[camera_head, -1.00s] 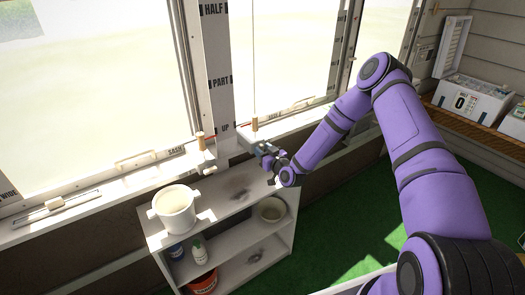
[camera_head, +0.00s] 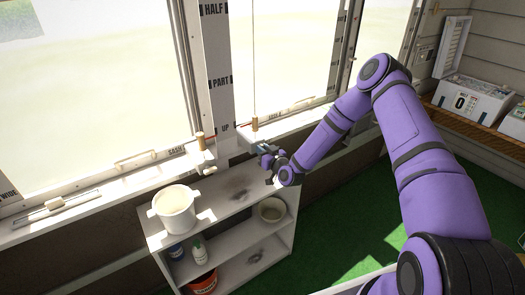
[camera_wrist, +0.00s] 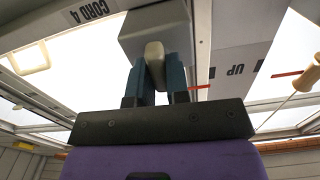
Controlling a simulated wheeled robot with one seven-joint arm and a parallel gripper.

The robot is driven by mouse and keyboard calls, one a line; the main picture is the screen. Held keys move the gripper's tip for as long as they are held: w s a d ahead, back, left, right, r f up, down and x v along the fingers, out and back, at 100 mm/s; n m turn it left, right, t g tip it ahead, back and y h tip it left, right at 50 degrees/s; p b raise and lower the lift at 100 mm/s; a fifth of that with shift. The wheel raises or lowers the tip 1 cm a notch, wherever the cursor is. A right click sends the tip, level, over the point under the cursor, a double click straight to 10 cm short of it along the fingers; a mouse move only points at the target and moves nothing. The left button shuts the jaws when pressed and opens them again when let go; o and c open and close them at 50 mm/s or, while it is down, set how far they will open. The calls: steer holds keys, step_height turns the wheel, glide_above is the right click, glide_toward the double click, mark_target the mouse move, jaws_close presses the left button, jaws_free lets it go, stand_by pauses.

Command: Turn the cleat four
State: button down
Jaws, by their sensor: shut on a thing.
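In the wrist view, the cleat (camera_wrist: 154,52) is a small pale beige piece that juts from a grey block beside the label "CORD 4". My gripper (camera_wrist: 157,70) has its two blue-grey fingers on either side of the cleat and is shut on it. In the head view, my gripper (camera_head: 262,149) is at the window sill, just right of the post marked HALF, PART and UP. The cleat itself is hidden or too small to make out there.
A taut cord (camera_head: 254,65) runs up from a wooden toggle (camera_head: 254,124) above my gripper. A second wooden toggle (camera_head: 200,138) is left of the post. Below stands a grey shelf (camera_head: 215,199) with a white bucket (camera_head: 175,208), a bowl (camera_head: 271,210) and bottles.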

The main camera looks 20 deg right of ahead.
steer(key=m, duration=0.4)
steer(key=shift+d+m, duration=0.1)
steer(key=shift+m, duration=0.3)
steer(key=m, duration=0.4)
steer(key=shift+d+f, duration=0.1)
steer(key=shift+f, duration=0.05)
steer(key=shift+f+m, duration=0.15)
steer(key=shift+m, duration=4.05)
steer(key=c, duration=1.1)
jaws_free()
steer(key=v, duration=1)
steer(key=shift+s, duration=0.35)
